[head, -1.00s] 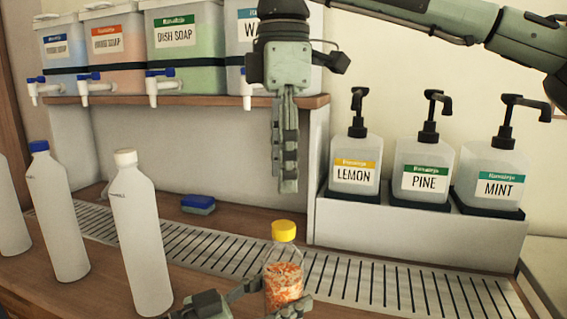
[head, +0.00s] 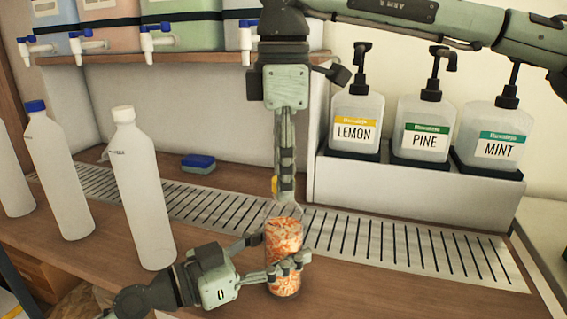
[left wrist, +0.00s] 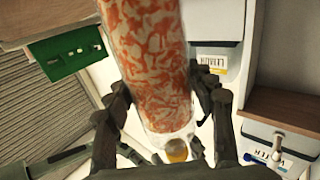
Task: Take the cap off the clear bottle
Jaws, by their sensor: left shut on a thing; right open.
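The clear bottle (head: 283,236) holds orange and white flecked contents and stands on the wooden counter. Its yellow cap (head: 274,185) is mostly hidden behind a right finger in the head view. The cap also shows at the bottle's far end in the left wrist view (left wrist: 177,150). My left gripper (head: 279,253) is shut on the bottle's body, with fingers on both sides of it in the left wrist view. My right gripper (head: 283,190) points straight down at cap height, open, its fingers seen edge-on. Contact with the cap cannot be told.
White bottles (head: 140,185) stand on the counter at the left. A blue sponge (head: 198,162) lies behind the slatted drain strip (head: 395,235). Pump dispensers (head: 425,130) sit in a white rack (head: 410,190) at the right. Drums with taps (head: 180,30) line the shelf above.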

